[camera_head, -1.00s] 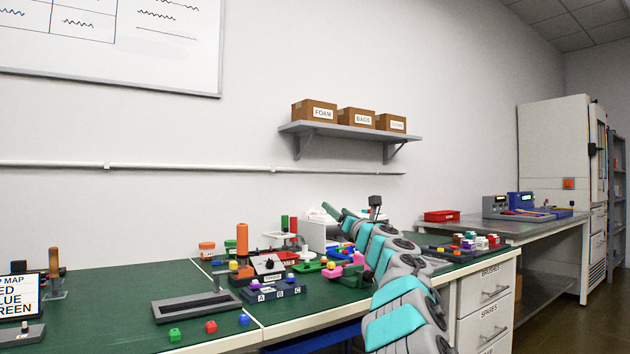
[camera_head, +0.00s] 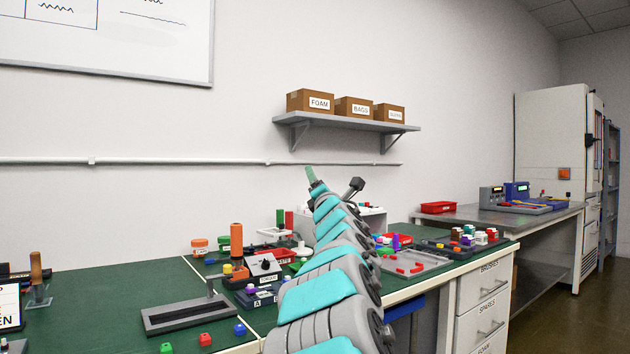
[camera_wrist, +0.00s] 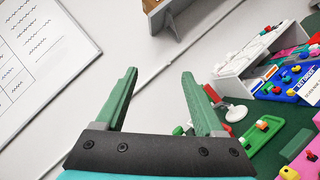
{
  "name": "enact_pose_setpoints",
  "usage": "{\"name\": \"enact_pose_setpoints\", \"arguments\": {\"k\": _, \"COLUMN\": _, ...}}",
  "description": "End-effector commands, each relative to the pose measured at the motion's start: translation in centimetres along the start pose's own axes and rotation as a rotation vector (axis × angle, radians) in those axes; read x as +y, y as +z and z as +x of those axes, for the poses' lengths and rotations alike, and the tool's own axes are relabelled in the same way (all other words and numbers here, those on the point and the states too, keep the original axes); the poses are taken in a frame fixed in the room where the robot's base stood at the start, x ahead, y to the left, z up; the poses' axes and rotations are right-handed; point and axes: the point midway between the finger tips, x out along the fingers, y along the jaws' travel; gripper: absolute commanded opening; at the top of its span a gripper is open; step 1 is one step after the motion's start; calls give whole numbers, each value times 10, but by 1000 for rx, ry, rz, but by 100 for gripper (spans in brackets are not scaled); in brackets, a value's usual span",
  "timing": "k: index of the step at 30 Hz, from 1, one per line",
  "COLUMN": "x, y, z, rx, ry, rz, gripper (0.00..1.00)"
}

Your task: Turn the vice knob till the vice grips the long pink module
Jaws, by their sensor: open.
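My gripper (camera_wrist: 159,74) is open and empty, its two green fingers spread wide in front of the bare wall. In the head view my gripper (camera_head: 310,174) is raised above the bench at the top of my arm. Two pink pieces show in the wrist view: one at the lower right (camera_wrist: 302,163), cut by the frame edge, and a longer pink strip (camera_wrist: 290,30) at the upper right. I cannot tell which is the long pink module. I cannot make out the vice or its knob; in the head view my arm hides part of the bench there.
The green bench (camera_head: 110,292) holds a dial box (camera_head: 264,266), a grey frame (camera_head: 187,313), an orange cylinder (camera_head: 236,240) and several small coloured blocks. A white rack (camera_wrist: 240,65) and a blue panel (camera_wrist: 285,82) stand at the right in the wrist view. The air around my gripper is clear.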

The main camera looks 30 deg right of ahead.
Motion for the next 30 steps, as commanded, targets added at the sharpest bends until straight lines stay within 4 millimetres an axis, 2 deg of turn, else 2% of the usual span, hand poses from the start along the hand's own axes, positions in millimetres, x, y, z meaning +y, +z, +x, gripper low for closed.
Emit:
{"name": "enact_pose_setpoints", "arguments": {"k": 10, "x": -1, "y": 0, "z": -1, "rx": -1, "ry": -3, "rz": 5, "gripper": 70}}
{"name": "enact_pose_setpoints", "arguments": {"k": 14, "x": -12, "y": 6, "z": -5, "rx": 9, "ry": 5, "rz": -33, "gripper": 70}}
{"name": "enact_pose_setpoints", "arguments": {"k": 17, "x": -38, "y": 19, "z": -15, "rx": 35, "ry": 15, "rz": -118, "gripper": 70}}
{"name": "enact_pose_setpoints", "arguments": {"k": 23, "x": -116, "y": 39, "z": -58, "rx": 164, "ry": 56, "rz": -345, "gripper": 70}}
{"name": "enact_pose_setpoints", "arguments": {"k": 26, "x": -158, "y": 40, "z": -89, "rx": 251, "ry": 80, "rz": -440, "gripper": 70}}
{"name": "enact_pose_setpoints", "arguments": {"k": 30, "x": -214, "y": 32, "z": -139, "rx": 381, "ry": 113, "rz": -535, "gripper": 70}}
